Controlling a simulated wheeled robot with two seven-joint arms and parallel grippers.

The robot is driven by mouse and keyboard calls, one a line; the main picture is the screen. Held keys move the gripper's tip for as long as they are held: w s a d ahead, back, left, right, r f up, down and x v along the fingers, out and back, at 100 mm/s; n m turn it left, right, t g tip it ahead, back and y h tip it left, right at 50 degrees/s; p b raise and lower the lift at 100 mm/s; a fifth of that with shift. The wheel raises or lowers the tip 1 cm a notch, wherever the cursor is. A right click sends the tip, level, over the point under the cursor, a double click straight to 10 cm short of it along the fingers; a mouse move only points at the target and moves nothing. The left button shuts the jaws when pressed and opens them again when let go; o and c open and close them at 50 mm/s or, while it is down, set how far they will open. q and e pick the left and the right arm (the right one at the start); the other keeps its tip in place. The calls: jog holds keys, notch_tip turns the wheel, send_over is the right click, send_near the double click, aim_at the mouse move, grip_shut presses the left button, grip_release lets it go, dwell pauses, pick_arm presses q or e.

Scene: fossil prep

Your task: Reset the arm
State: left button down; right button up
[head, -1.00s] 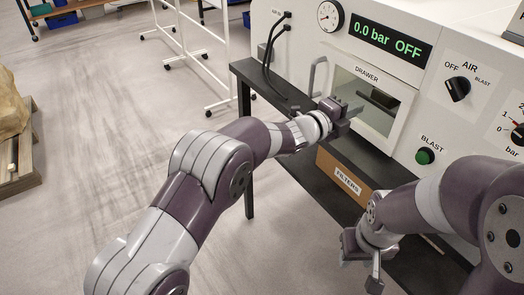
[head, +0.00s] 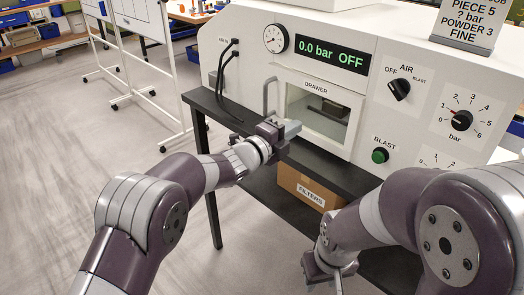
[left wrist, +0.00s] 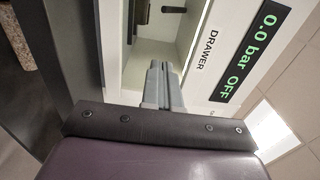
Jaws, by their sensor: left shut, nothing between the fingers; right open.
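My left gripper (head: 287,131) is shut and empty. It is in front of the lower left part of the drawer (head: 345,149) of the white cabinet, just below the drawer's upright grey handle (head: 266,96). In the left wrist view its two fingers (left wrist: 161,84) lie together, pointing toward the drawer window, with nothing between them. I cannot tell whether they touch the drawer front. My right gripper (head: 335,277) is open and empty, low in front of the bench, below and right of the filters box.
The cabinet panel carries a display (head: 332,55) reading 0.0 bar OFF, an AIR knob (head: 400,88), a green BLAST button (head: 380,155) and a gauge (head: 276,39). A filters box (head: 300,188) sits under the black bench (head: 226,113). A sign (head: 472,22) stands on top. Open floor lies left.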

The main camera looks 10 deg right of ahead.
pick_arm(q)
jog(key=b+v, duration=0.2)
jog(key=v, duration=0.6)
jog(key=s+a+f+n+g+y+p, duration=0.1)
jog(key=s+a+f+n+y+p, duration=0.1)
jog(key=a+f+n+y, duration=0.95)
jog(key=s+a+n+g+y+p, duration=0.1)
jog(key=s+a+n+g+p, duration=0.2)
jog(key=s+a+n, duration=0.5)
jog(key=s+a+n+g+y+p, duration=0.2)
jog(key=s+a+n+g, duration=0.3)
jog(key=s+a+n, duration=0.4)
jog(key=shift+s+a+p, duration=0.4)
jog(key=shift+s+p, duration=0.25)
jog(key=shift+s, duration=2.4)
pick_arm(e)
jog(key=shift+w+d+r, duration=0.15)
jog(key=shift+r, duration=1.3)
jog(key=shift+w+d+r, duration=0.1)
jog(key=shift+r, duration=1.3)
